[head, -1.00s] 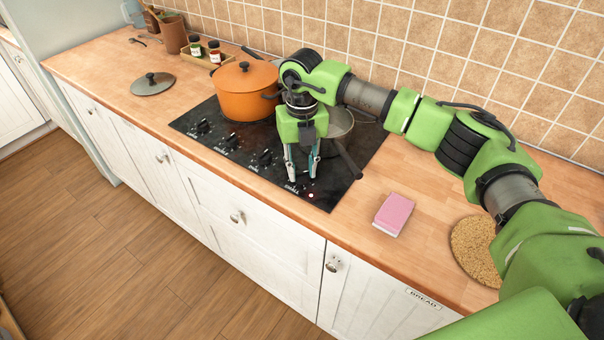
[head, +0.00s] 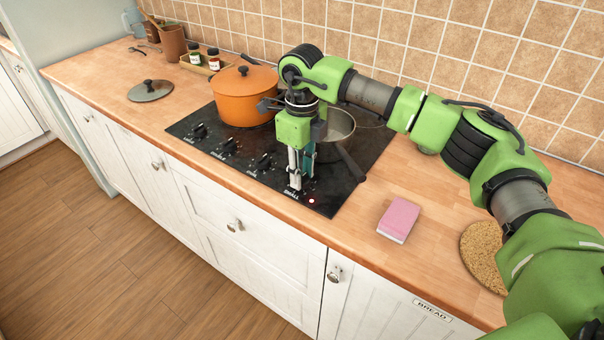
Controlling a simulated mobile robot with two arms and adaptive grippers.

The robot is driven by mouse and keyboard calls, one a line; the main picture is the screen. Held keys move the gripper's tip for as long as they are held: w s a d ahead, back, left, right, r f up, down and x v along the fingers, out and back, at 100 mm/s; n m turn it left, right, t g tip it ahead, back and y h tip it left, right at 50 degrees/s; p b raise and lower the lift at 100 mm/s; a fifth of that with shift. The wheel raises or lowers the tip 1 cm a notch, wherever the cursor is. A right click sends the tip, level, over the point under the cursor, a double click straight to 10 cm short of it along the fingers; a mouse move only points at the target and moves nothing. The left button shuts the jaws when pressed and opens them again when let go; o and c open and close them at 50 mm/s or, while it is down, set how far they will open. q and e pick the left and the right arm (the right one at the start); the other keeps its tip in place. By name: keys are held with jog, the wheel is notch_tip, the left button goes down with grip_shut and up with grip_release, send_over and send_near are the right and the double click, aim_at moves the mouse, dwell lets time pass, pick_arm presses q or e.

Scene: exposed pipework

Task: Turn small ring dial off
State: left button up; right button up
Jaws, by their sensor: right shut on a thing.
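A black cooktop (head: 228,172) is set into the wooden counter, with a row of black dials along its front edge. Three dials show: one at the left (head: 200,131), one in the middle (head: 229,146) and one farther right (head: 263,162). My right gripper (head: 298,186) points down at the front right of the cooktop, at the right end of the row. Its fingers are closed on a dial that they mostly hide; I cannot read its setting. A small red light (head: 311,201) glows beside the fingertips. My left gripper is out of view.
An orange pot (head: 243,98) and a grey saucepan (head: 340,124) stand on the cooktop; the saucepan's handle reaches forward close to my gripper. A pink sponge (head: 399,219), a cork mat (head: 484,252) and a pot lid (head: 150,90) lie on the counter.

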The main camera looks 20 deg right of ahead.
jog(key=shift+w+r, duration=0.1)
jog(key=shift+r, duration=0.05)
dwell(0.3)
jog(key=o, duration=1)
jog(key=shift+o, duration=0.4)
notch_tip(320, 180, up, 12)
